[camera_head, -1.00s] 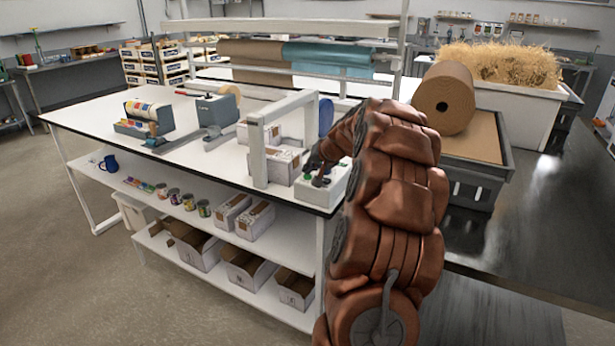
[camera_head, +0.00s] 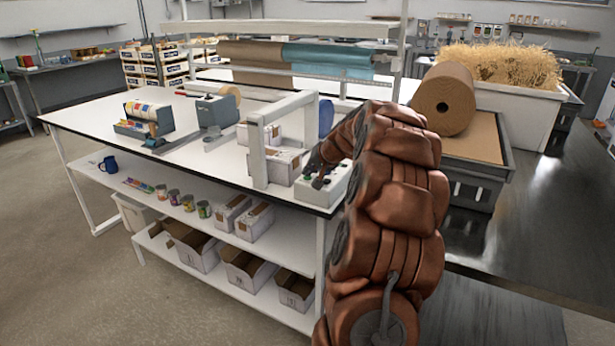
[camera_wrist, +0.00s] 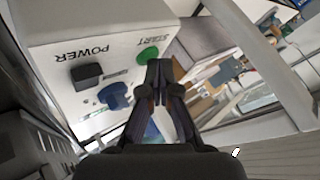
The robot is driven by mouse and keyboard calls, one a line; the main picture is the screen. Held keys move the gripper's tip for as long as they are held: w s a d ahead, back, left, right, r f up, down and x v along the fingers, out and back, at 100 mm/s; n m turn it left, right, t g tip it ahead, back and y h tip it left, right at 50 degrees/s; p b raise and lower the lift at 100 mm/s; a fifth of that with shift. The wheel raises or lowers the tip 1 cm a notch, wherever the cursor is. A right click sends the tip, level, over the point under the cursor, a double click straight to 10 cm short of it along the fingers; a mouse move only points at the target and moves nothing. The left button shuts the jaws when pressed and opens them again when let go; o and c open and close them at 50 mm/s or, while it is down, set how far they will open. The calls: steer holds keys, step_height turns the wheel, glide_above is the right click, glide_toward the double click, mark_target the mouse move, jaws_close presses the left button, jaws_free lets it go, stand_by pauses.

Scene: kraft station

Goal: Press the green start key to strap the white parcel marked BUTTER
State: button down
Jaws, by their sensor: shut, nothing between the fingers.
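The control box (camera_wrist: 55,30) is white, with a green start key (camera_wrist: 147,55) beside the word START, a black switch near POWER and a blue knob. It also shows in the head view (camera_head: 338,184) at the table's front right corner. My gripper (camera_wrist: 159,68) is shut and empty, its fingertips at or just over the edge of the green key; I cannot tell if they touch it. In the head view my gripper (camera_head: 318,178) is over the box. White parcels (camera_head: 283,165) stand by the grey strapping arch (camera_head: 258,150); no BUTTER marking is readable.
A label dispenser (camera_head: 148,120) and a grey tape machine (camera_head: 217,112) stand left on the white table. A large kraft roll (camera_head: 443,98) lies right of my arm. Boxes and cans fill the shelf below. The table's front left is clear.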

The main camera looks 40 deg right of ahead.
steer(key=shift+r, duration=0.1)
steer(key=shift+r+p, duration=0.3)
steer(key=shift+r, duration=0.4)
steer(key=shift+r, duration=0.15)
steer(key=shift+r+p, duration=1.05)
steer(key=shift+r, duration=1.35)
